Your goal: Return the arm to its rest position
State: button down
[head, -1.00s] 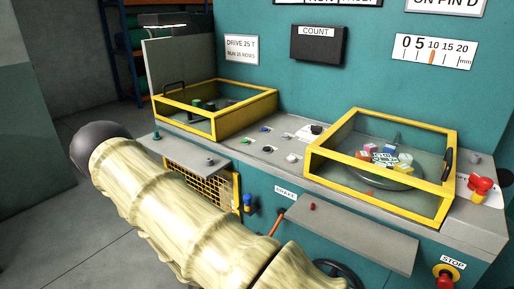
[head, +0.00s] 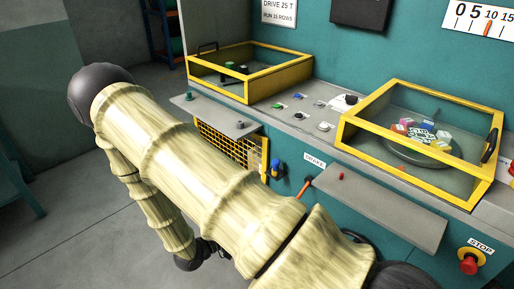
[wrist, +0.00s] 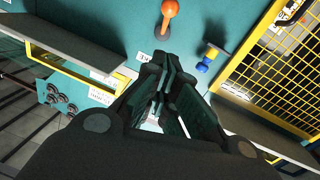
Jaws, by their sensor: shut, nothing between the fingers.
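My gripper (wrist: 165,100) shows in the wrist view with its dark fingers together and nothing between them. It hangs in front of the teal machine front, below an orange-knobbed lever (wrist: 170,8) and a blue knob (wrist: 204,66). In the head view my arm (head: 205,165), in pale ribbed covering, crosses from the left to the lower right. Its forearm folds downward at the left, and the gripper is mostly hidden behind the upper arm.
Two yellow-framed clear guards (head: 262,88) and (head: 342,133) stand on the machine's grey top. The right one covers a round plate with coloured blocks (head: 422,135). A grey shelf (head: 385,205) juts out in front. A red stop button (head: 469,260) is at lower right. Open floor (head: 75,215) lies left.

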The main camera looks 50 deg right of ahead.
dwell(0.6)
jog(key=s+a+f+n+t+y+p, duration=0.1)
jog(key=a+f+n+t+y, duration=0.2)
jog(key=f+n+y, duration=0.3)
jog(key=a+f+n+t+y+p, duration=0.1)
jog(key=a+f+n+t+y, duration=0.15)
jog(key=f+n+t, duration=0.4)
jog(key=s+a+f+n+g+y, duration=0.2)
jog(key=s+a+g+y, duration=0.1)
jog(key=s+a, duration=0.3)
jog(key=s+a+f+n+g+y+p, duration=0.1)
jog(key=s+a+f+n+g+y, duration=0.2)
jog(key=s+a+y, duration=0.3)
jog(key=s+a+g, duration=0.1)
jog(key=s, duration=0.3)
jog(key=shift+a+f+p, duration=0.3)
jog(key=shift+f, duration=0.05)
